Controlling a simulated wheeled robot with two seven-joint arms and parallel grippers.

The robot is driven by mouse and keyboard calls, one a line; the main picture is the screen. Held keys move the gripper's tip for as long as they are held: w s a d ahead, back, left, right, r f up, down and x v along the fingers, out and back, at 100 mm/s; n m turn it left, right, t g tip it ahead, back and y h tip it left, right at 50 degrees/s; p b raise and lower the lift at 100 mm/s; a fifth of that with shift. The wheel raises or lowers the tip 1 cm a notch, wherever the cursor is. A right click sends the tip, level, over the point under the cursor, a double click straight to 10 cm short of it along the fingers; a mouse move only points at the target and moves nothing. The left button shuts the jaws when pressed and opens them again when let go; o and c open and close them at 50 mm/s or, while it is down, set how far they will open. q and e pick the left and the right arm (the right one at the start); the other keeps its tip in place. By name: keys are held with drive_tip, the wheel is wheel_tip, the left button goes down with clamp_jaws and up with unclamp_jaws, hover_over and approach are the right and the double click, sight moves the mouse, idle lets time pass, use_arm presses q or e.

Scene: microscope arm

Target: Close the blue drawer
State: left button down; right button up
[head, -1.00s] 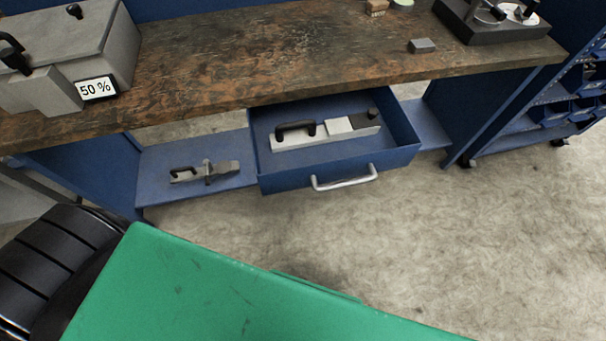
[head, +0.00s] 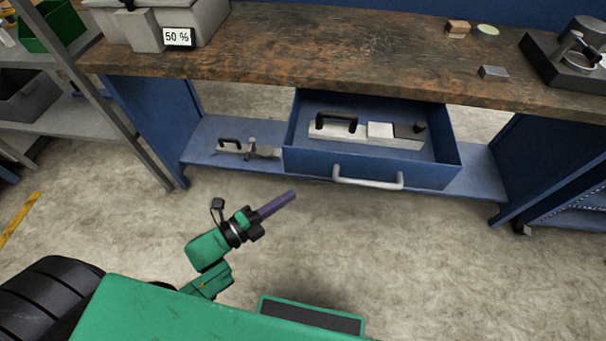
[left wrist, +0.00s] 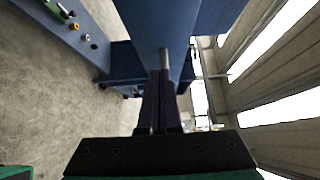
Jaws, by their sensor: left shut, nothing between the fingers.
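The blue drawer (head: 310,162) is pulled out from under the workbench, with its inside showing from above. A silver bar handle (head: 367,183) is on its front. My left gripper (head: 292,194) is shut and empty, in front of the drawer and below its left part in the head view. Its purple fingers point up and to the right, apart from the drawer in that view. The closed fingers (left wrist: 160,74) also show in the left wrist view, in front of blue surfaces that I cannot name surely. My right gripper is not in view.
A grey tool with a black handle (head: 338,124) lies inside the drawer. A smaller clamp-like tool (head: 248,149) sits on the blue lower shelf (head: 215,133) to the left. The wooden worktop (head: 340,50) overhangs the drawer. The floor in front is clear.

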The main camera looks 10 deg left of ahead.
sight(319, 166)
use_arm(q)
drive_tip(key=x, duration=0.2)
drive_tip(key=a+x, duration=0.1)
drive_tip(key=x, duration=0.2)
drive_tip(key=w+x, duration=0.1)
drive_tip(key=x, duration=0.1)
drive_tip(key=shift+w, duration=0.9)
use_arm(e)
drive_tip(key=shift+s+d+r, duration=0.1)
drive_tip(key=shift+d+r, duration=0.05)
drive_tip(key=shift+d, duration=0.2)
